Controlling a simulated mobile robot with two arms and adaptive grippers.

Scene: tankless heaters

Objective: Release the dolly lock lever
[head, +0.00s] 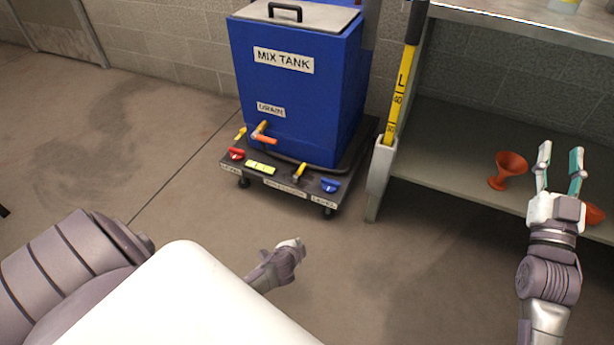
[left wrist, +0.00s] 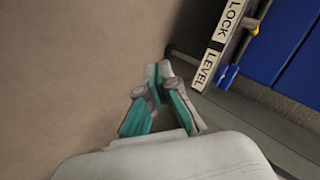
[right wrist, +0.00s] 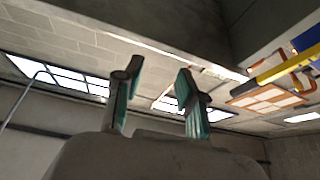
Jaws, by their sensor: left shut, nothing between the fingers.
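The black dolly (head: 348,163) stands on the floor under a blue mix tank (head: 290,105). A small yellow lever (head: 299,171) sits at its front edge above the middle label. In the left wrist view the yellow lever (left wrist: 254,29) shows at the upper right, beside the word LOCK (left wrist: 233,20). My left gripper (head: 296,243) is low in front of the dolly, apart from it. In the left wrist view its fingertips (left wrist: 158,70) are together and empty. My right gripper (head: 560,155) is open and empty by the shelf; its spread fingers show in the right wrist view (right wrist: 158,82).
An orange drain handle (head: 265,138) juts from the tank. A shelf unit (head: 430,150) with an orange funnel (head: 509,170) stands right. Floor before the dolly is clear.

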